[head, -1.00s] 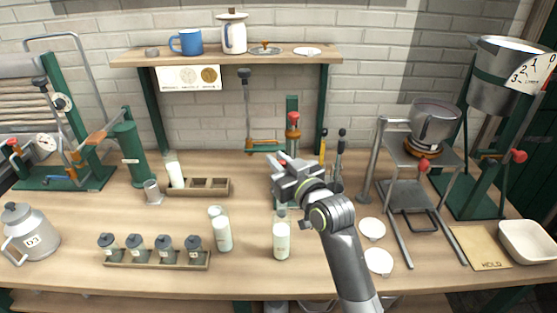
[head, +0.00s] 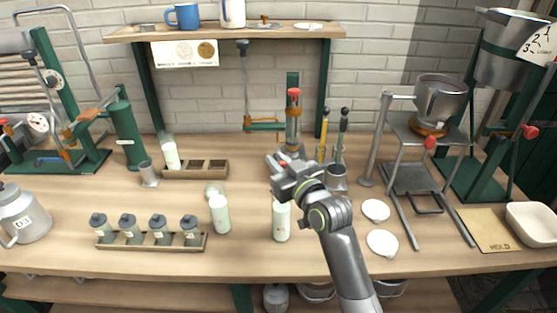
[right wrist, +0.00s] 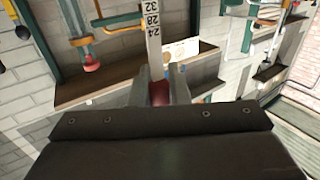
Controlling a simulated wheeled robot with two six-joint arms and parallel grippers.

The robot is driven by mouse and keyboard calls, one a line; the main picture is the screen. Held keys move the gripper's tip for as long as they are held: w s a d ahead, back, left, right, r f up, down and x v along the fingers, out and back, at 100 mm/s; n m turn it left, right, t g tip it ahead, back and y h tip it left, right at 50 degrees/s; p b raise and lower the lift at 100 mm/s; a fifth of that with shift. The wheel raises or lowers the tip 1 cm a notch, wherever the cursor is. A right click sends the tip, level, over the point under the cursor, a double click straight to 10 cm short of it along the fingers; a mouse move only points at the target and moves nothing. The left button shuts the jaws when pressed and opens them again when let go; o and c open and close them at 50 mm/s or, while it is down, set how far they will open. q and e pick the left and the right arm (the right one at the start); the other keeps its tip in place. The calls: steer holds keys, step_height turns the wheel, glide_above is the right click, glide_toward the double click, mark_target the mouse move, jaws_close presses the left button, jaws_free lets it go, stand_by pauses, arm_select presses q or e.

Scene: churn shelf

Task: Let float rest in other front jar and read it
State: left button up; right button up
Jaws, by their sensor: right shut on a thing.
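Two glass jars of white liquid stand at the front of the bench, a left front jar (head: 221,215) and a right front jar (head: 281,224). My right gripper (head: 284,181) is directly over the right front jar and hides its mouth. In the right wrist view it is shut on the float (right wrist: 153,42), a pale strip with a scale marked 24, 28 and 32 and a red part (right wrist: 158,93) between the jaws. The float's lower end is hidden, so I cannot tell whether it is inside the jar. My left gripper is not in view.
A rack of several grey-lidded bottles (head: 150,241) stands to the left. A wooden tray (head: 208,170) with another milk jar (head: 171,155) is behind. White discs (head: 382,243) lie to the right, beside a metal stand (head: 412,178). Bare bench lies between the front jars.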

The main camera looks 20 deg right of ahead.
steer(key=shift+f+b, duration=1.8)
steer(key=shift+f, duration=0.85)
steer(key=o, duration=0.8)
steer(key=shift+o, duration=0.2)
